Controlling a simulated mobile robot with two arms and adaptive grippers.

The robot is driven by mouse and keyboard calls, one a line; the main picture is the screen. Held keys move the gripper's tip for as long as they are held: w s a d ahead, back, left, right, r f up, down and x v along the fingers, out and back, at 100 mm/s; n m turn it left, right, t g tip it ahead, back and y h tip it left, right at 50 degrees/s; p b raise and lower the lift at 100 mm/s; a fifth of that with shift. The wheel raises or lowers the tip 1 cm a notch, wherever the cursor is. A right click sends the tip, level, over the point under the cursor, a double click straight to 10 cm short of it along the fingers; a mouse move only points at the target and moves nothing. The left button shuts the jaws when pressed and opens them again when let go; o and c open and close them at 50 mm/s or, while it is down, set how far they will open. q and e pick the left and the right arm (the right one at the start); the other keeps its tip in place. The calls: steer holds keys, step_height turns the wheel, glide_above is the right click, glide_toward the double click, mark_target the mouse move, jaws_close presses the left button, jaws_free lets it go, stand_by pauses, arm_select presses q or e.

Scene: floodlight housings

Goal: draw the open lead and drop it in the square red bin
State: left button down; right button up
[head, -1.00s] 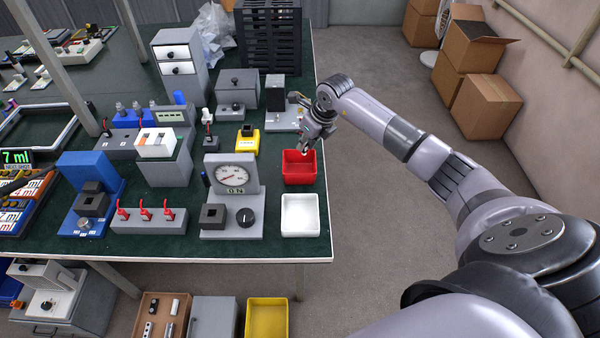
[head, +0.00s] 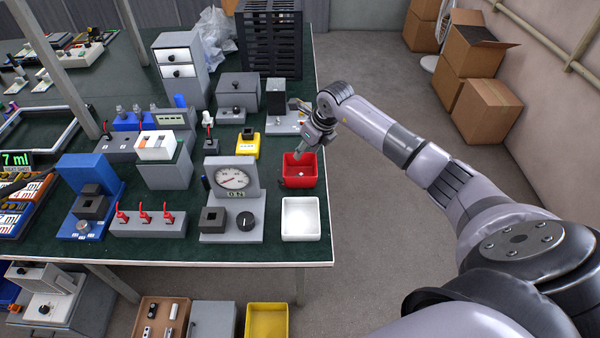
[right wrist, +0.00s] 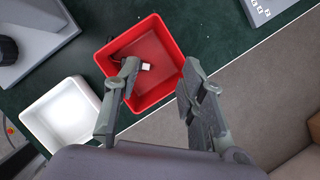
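The square red bin (head: 287,182) stands near the right edge of the green bench, behind a white tray. A small pale piece, which may be the lead, lies on the bin floor in the right wrist view (right wrist: 146,66); it is a tiny light spot in the head view (head: 301,174). My right gripper (head: 302,154) is over the bin, fingers pointing down. In the right wrist view my right gripper (right wrist: 160,68) has its fingers well apart with nothing between them. My left gripper is not in view.
The white tray (head: 301,218) stands in front of the red bin. A gauge unit (head: 234,180) and a yellow block (head: 248,143) stand to the left. A grey unit (head: 277,104) is behind. Open floor lies to the right, with cardboard boxes (head: 485,107) farther off.

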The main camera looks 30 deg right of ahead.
steer(key=v, duration=1.2)
steer(key=shift+f, duration=0.1)
